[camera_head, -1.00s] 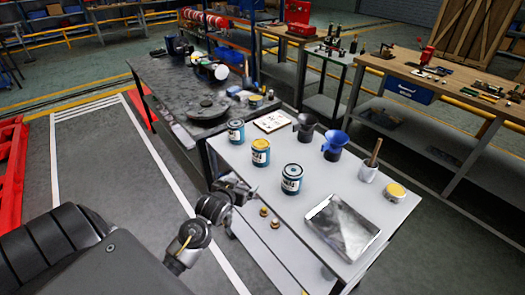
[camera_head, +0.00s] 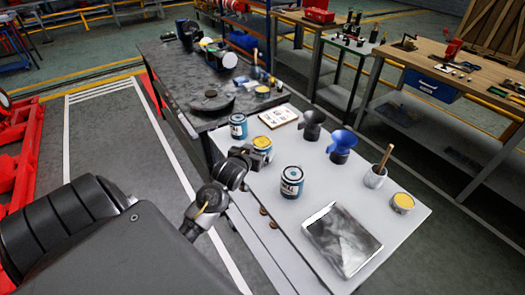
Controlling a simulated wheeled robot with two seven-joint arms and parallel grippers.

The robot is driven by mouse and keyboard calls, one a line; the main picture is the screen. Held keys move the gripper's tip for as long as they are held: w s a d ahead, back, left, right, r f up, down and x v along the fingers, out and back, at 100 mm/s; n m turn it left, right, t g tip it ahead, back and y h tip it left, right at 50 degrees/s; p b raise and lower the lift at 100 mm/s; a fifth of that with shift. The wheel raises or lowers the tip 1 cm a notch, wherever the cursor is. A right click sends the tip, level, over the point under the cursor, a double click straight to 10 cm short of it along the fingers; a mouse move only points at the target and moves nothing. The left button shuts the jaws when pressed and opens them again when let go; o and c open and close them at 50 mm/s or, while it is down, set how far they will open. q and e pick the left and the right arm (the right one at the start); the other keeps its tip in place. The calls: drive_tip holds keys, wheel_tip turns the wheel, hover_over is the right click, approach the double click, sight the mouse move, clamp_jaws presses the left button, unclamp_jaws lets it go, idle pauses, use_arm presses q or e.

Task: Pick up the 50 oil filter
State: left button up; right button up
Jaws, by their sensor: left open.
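My right gripper is not in view.
A dark funnel (camera_head: 312,125), a blue funnel (camera_head: 341,146), a cup with a brush (camera_head: 375,176), a yellow-topped tin (camera_head: 402,203) and a grey tray (camera_head: 341,240) share the table. A dark round lid (camera_head: 212,101) lies on the black workbench behind.

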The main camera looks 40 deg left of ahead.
sight(259, 146)
use_arm(q)
drive_tip(key=shift+w+a+f, duration=0.1)
drive_tip(key=shift+w+f, duration=0.1)
drive_tip(key=shift+w, duration=0.35)
drive_tip(key=shift+w+f, duration=0.1)
drive_tip(key=shift+w, duration=0.05)
drive_tip(key=shift+w+a, duration=0.1)
drive_tip(key=p+x, duration=0.1)
drive_tip(key=x, duration=0.3)
drive_tip(key=shift+w+a+f+p, duration=0.2)
drive_tip(key=shift+w+f+p, duration=0.05)
drive_tip(key=shift+p, duration=0.15)
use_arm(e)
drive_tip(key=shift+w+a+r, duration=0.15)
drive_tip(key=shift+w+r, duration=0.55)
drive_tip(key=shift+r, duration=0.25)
use_arm(q)
drive_tip(key=shift+c, duration=0.2)
drive_tip(key=shift+r, duration=0.1)
drive_tip(key=c, duration=1.3)
